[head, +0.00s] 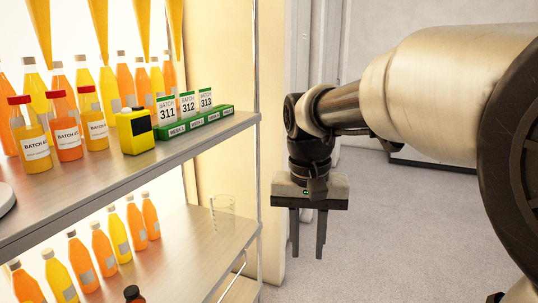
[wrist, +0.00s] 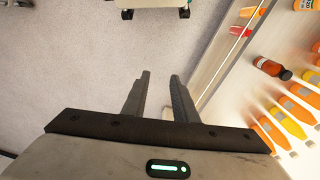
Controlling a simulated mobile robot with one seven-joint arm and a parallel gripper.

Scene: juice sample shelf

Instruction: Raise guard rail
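A thin metal rail, which looks like the guard rail (head: 232,276), runs along the front edge of the lower shelf (head: 205,262), low in the head view. It looks lowered, sitting at or just below the board's edge. In the wrist view a thin rail (wrist: 238,31) shows along the shelf front at upper right. My gripper (head: 307,254) hangs pointing down in front of the shelf's right end, apart from the rail. Its two fingers are spread and empty, as the wrist view also shows (wrist: 160,76).
The upper shelf (head: 95,183) holds juice bottles, a yellow device (head: 135,131) and a green rack of batch cards (head: 195,122). Orange bottles (head: 103,250) and a dark-capped bottle (head: 133,294) stand on the lower shelf. A shelf post (head: 258,190) is nearby.

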